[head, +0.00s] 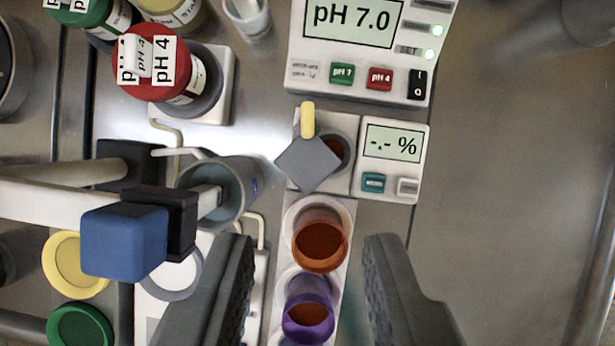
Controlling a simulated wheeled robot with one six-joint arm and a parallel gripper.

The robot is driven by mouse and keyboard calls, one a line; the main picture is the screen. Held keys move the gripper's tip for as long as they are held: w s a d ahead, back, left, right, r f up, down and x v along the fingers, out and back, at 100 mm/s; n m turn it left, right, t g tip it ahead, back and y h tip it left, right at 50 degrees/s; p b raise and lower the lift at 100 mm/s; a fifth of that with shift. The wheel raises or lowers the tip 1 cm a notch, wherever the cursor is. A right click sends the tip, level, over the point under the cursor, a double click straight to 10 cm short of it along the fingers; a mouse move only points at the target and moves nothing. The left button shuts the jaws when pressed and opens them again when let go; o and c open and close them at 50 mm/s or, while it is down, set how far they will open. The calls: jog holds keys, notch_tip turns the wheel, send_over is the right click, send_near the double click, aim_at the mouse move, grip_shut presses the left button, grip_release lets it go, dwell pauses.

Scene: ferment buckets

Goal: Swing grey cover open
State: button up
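The grey cover (307,165) is a flat, square plate on a small white device with a "-.- %" display (393,145). It sits turned like a diamond, with a yellow tab (308,119) at its upper edge. A dark round well with brown inside (339,150) shows partly past the cover's right side; the rest is hidden under the plate. My gripper (308,243) is open, its two dark fingers at the bottom of the view, left and right. Nothing is held between them. The cover lies above the fingertips in the picture, apart from them.
Orange (320,262) and purple (308,330) cups stand in a white rack between the fingers' lines of sight. A pH meter (352,75) stands above the device. A grey cup (240,190) and a blue block on an arm (124,240) are at left. The right side is bare metal.

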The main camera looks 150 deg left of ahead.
aim_at(308, 120)
jog(key=w+d+r+g+y, duration=0.1)
jog(key=w+d+g+y, duration=0.1)
jog(key=w+d+g, duration=0.3)
jog(key=shift+t, duration=0.5)
jog(key=f, duration=0.5)
jog(key=a+f, duration=0.1)
jog(key=f, duration=0.5)
jog(key=w+a+f, duration=0.1)
jog(key=f, duration=0.5)
jog(key=shift+f, duration=0.1)
grip_shut()
